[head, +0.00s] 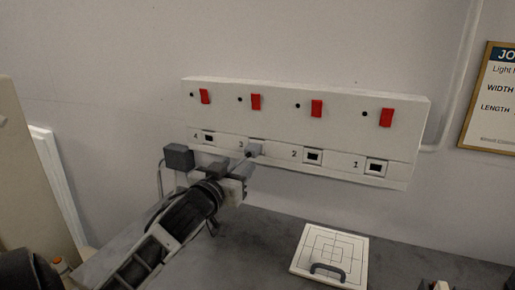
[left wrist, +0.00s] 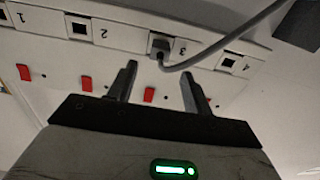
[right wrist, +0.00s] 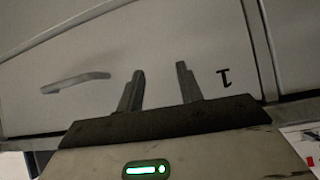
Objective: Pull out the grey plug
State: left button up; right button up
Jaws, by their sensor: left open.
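The grey plug (head: 255,149) sits in socket 3 of the white wall panel (head: 300,126). In the left wrist view the plug (left wrist: 158,46) shows upside down, with its grey cable (left wrist: 215,47) running off to the right. My left gripper (head: 238,168) is just in front of the panel, below and near the plug. In its wrist view the fingers (left wrist: 158,78) are open and empty. The plug lies beyond the fingertips, between them in the picture. My right gripper (right wrist: 160,68) is open and empty, facing a pale surface marked 1; it is not seen in the head view.
Sockets 4, 2 and 1 (head: 376,168) look empty. Red switches (head: 317,108) line the panel above. A dark grey box (head: 178,157) is beside my left gripper. A white gridded board with a handle (head: 330,253) lies on the grey top (head: 262,240). A notice (head: 490,100) hangs at right.

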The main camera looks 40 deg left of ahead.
aim_at(250, 154)
pick_arm(q)
jog(key=shift+w+a, duration=0.2)
jog(key=shift+w, duration=0.4)
jog(key=x, duration=0.6)
jog(key=shift+r+b, duration=0.1)
jog(key=shift+b, duration=0.3)
jog(key=shift+x, duration=0.85)
pick_arm(e)
jog(key=shift+a+f, duration=0.15)
pick_arm(q)
jog(key=shift+p, duration=0.55)
pick_arm(e)
jog(key=shift+r, duration=0.45)
pick_arm(q)
grip_shut()
jog(key=shift+s+d, duration=0.1)
